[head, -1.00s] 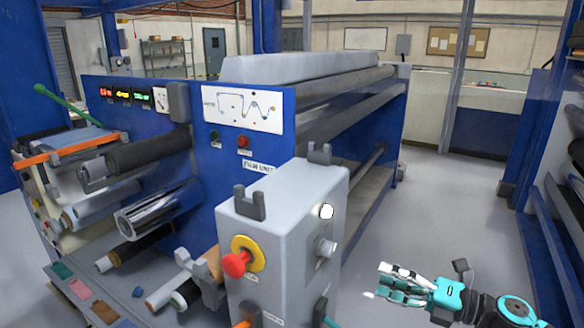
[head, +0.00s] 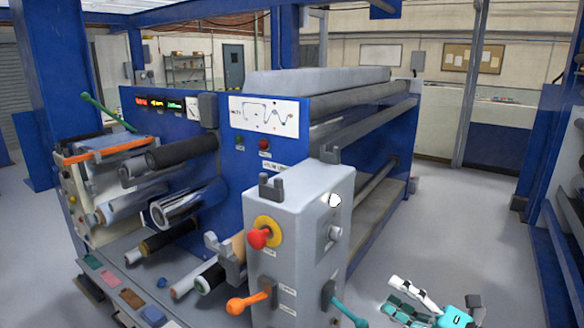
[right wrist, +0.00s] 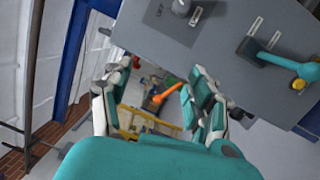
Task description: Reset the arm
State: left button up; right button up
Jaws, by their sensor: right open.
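My right gripper (head: 402,300) is at the bottom right of the head view, beside the grey control box and over the floor. Its teal and white fingers are spread and hold nothing. In the right wrist view the same gripper (right wrist: 158,82) has its two fingers apart, with an orange lever (right wrist: 167,97) visible beyond them in the background. The grey control box (head: 292,225) has an orange lever (head: 247,303), a teal lever (head: 348,315) and a red knob (head: 258,239). My left gripper is out of view.
The blue film machine (head: 240,165) with its rollers fills the middle. A tray (head: 140,297) with coloured pieces lies at its lower left. Grey floor (head: 440,225) is clear between the machine and the blue frame (head: 565,220) at right.

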jog(key=s+d+f+m+h, duration=0.1)
jog(key=s+f+m+h, duration=0.4)
jog(key=f+m+h, duration=0.45)
jog(key=s+d+f+m+h, duration=0.1)
jog(key=s+f+m+h, duration=0.4)
jog(key=m, duration=0.7)
jog(key=s+a+f+m+g+y, duration=0.1)
jog(key=s+f+m+g, duration=0.3)
jog(key=s, duration=0.6)
jog(key=s+a+f+m+g, duration=0.2)
jog(key=s+f+g, duration=0.3)
jog(key=s, duration=0.5)
notch_tip(320, 180, down, 29)
jog(key=s+g+b, duration=0.1)
jog(key=g+b, duration=0.1)
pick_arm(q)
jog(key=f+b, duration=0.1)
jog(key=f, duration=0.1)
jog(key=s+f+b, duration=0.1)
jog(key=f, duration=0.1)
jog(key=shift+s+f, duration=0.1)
pick_arm(e)
jog(key=s+d+f, duration=0.1)
jog(key=s+f, duration=0.7)
jog(key=s+d+f+g, duration=0.1)
jog(key=s+d+f, duration=0.1)
jog(key=s+f, duration=0.6)
jog(key=shift+s+d+f+n, duration=0.3)
jog(key=shift+s+f+n, duration=0.05)
jog(key=shift+f+n, duration=0.15)
